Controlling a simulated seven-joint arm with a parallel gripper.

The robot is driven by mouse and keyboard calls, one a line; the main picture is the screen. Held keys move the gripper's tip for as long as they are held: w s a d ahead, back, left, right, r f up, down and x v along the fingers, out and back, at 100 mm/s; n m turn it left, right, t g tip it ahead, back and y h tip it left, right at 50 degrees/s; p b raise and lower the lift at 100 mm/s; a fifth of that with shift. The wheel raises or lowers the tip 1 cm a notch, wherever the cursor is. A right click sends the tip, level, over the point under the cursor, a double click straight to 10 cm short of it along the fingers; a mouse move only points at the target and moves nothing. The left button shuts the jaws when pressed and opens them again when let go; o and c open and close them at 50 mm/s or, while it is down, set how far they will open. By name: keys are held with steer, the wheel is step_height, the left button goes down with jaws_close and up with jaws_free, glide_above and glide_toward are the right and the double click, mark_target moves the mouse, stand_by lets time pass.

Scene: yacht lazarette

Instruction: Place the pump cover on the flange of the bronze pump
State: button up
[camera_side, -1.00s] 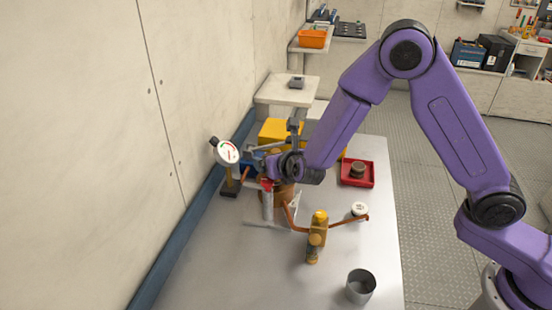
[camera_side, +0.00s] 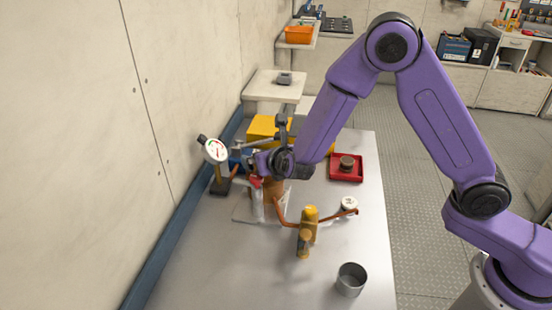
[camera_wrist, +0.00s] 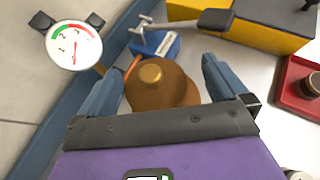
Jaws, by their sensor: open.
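The bronze pump (camera_side: 274,188) stands on a pale base plate beside the wall, partly hidden by my arm. In the wrist view, a round bronze piece (camera_wrist: 172,98) with a brighter knob lies between the fingers of my gripper (camera_wrist: 163,68). I cannot tell whether it is the pump cover or part of the pump. My gripper is open, with one blue-grey finger on each side of this piece and a visible gap at the right. The flange is not clearly visible. In the side view, the fingertips are hard to make out at the pump.
A pressure gauge (camera_side: 214,150) stands left of the pump. A yellow box (camera_side: 262,127) is behind. A red tray (camera_side: 361,178) holds a brown round piece (camera_side: 347,163). A grey cup (camera_side: 351,279) stands at front right.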

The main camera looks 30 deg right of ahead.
steer(key=v, duration=1.2)
steer(key=shift+r, duration=0.1)
steer(key=s+d+m+g+h, duration=0.2)
steer(key=s+d+m+g, duration=0.4)
steer(key=s+d+m, duration=0.55)
steer(key=s+d+r+m+g+y, duration=0.1)
steer(key=s+d+m+g+y, duration=0.2)
steer(key=s+m, duration=0.6)
steer(key=s+g+y, duration=0.1)
steer(key=s+g, duration=0.1)
steer(key=s, duration=0.5)
steer(key=shift+s+d+r+m+g+y, duration=0.25)
steer(key=shift+s+r+m+g+y, duration=0.1)
steer(key=shift+s+g+y, duration=0.05)
steer(key=shift+w, duration=0.15)
